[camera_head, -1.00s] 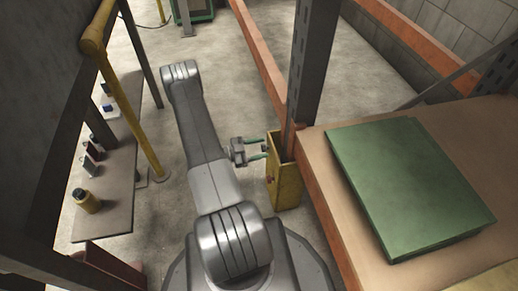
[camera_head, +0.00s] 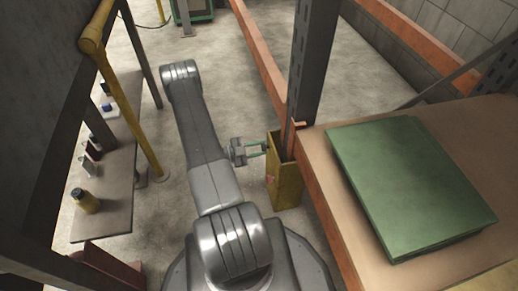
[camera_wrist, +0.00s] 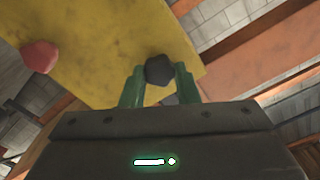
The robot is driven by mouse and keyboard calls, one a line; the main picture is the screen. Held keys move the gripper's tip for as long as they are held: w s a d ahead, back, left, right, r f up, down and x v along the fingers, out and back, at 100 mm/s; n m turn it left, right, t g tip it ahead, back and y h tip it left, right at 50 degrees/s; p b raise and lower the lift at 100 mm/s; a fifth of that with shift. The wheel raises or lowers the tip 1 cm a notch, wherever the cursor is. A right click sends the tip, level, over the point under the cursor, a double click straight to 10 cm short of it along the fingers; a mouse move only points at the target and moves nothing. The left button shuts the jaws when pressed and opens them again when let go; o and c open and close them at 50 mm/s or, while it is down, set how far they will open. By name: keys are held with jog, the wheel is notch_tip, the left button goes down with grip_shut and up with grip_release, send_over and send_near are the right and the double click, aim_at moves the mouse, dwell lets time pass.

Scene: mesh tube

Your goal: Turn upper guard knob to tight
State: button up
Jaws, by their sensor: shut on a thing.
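A yellow guard (camera_head: 285,183) stands at the foot of the grey rack upright. In the wrist view its yellow plate (camera_wrist: 110,45) fills the upper left. A dark, faceted knob (camera_wrist: 159,70) sits on the plate near its edge. My gripper (camera_wrist: 160,88) has its green fingers on either side of this dark knob and is shut on it. A red knob (camera_wrist: 39,57) is on the same plate to the left, apart from the fingers. In the head view my gripper (camera_head: 257,149) reaches the guard's upper part, and the red knob (camera_head: 271,179) shows lower down.
The grey upright (camera_head: 308,70) and an orange beam (camera_head: 325,215) stand close to the guard. A green box (camera_head: 405,185) lies on the brown shelf at right. A low bench (camera_head: 110,190) with small items is at left. Open floor (camera_head: 225,75) lies beyond my arm.

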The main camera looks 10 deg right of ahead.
jog(key=m+b, duration=0.1)
jog(key=m, duration=0.5)
jog(key=shift+s+f, duration=0.1)
jog(key=shift+f, duration=0.05)
jog(key=m+b, duration=0.1)
jog(key=m, duration=0.5)
jog(key=shift+f+m, duration=0.1)
jog(key=shift+m, duration=0.3)
jog(key=m+b, duration=0.1)
jog(key=m, duration=0.5)
jog(key=m+b, duration=0.2)
jog(key=m, duration=0.4)
jog(key=shift+f+m, duration=0.2)
jog(key=shift+m, duration=0.1)
jog(key=m, duration=2.5)
jog(key=shift+w+r+b, duration=0.3)
jog(key=shift+w+b, duration=0.05)
